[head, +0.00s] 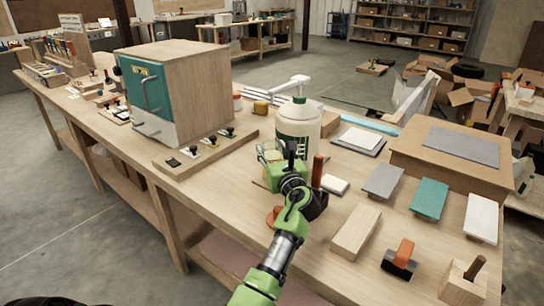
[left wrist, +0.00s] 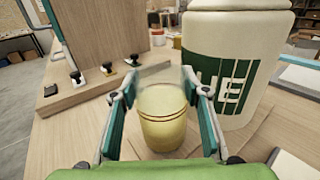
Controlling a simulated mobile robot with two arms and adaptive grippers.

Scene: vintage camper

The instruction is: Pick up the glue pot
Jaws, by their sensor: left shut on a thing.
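The glue pot (left wrist: 163,122) is a small pale yellow pot with a darker band near its rim, in the middle of the left wrist view. My left gripper (left wrist: 163,96) has one finger on each side of it and is shut on it. In the head view the left gripper (head: 270,152) is low over the workbench, just left of a large white bottle, and the pot (head: 272,156) is mostly hidden by the fingers. I cannot tell whether the pot touches the bench. My right gripper is not in view.
The large white pump bottle (head: 298,124) with a green label stands close to the right of the pot. A teal-fronted wooden cabinet (head: 170,88) stands left on the workbench (head: 225,183). An orange-handled tool (head: 318,170) stands near my wrist. Sanding blocks and boards lie to the right.

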